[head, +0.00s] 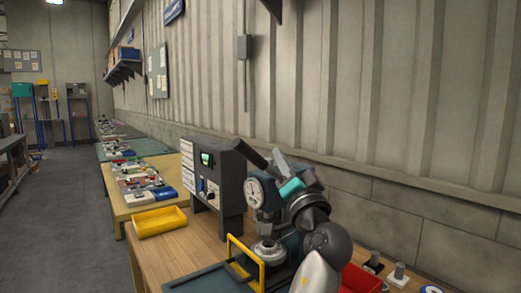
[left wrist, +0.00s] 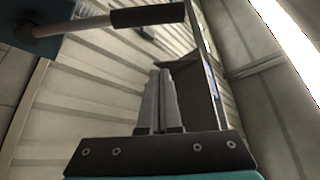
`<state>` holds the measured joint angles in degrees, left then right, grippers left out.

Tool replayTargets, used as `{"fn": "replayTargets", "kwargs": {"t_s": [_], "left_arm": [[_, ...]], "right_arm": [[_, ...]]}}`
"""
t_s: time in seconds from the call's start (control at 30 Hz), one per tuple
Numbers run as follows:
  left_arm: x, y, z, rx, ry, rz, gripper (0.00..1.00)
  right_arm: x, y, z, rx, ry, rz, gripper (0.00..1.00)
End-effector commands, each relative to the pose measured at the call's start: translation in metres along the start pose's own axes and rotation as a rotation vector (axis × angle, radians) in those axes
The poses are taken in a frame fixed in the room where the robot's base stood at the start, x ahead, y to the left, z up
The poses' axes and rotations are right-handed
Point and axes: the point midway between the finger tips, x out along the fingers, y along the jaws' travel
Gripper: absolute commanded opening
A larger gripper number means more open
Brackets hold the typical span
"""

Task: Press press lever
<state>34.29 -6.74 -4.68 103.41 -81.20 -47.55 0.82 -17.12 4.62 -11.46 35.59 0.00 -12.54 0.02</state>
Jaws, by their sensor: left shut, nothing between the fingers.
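The press stands on the wooden bench, with its round white gauge (head: 254,193) facing me; much of its body is hidden behind my left arm. The press lever has a dark grip (head: 251,152) slanting up to the left in the head view. In the left wrist view the black lever grip (left wrist: 147,16) lies across the top, on a thin metal rod. My left gripper (head: 277,156) is beside the grip; its fingers (left wrist: 160,72) are together and empty, pointing toward the grip. A gap shows between fingertips and grip in the wrist view. My right gripper is out of view.
A dark control box (head: 232,183) with a green display stands behind the press. A yellow tray (head: 160,221) lies left of it. A yellow frame (head: 243,258) is before the press, and a red bin (head: 361,279) is at the right. The wall is close behind.

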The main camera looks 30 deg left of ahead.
Motion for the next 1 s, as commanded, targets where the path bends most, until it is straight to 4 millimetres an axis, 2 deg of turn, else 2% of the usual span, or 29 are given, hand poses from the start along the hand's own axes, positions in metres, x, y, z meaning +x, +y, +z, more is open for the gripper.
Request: {"fn": "replayTargets", "kwargs": {"t_s": [0.37,0.47,0.9,0.93,1.0], "left_arm": [[0.006,0.0,0.0,0.002,0.0,0.0,0.0],[0.018,0.0,0.0,0.003,0.0,0.0,0.0],[0.099,0.0,0.0,0.003,0.001,0.001,0.0],[0.104,0.0,0.0,0.001,0.0,0.0,0.0],[0.097,0.002,0.014,0.004,-0.002,0.004,0.0]], "right_arm": [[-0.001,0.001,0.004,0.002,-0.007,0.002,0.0],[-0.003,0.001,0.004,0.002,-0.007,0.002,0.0],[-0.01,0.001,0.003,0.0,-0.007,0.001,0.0],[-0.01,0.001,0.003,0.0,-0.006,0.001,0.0],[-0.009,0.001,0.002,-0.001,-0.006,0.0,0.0]]}}
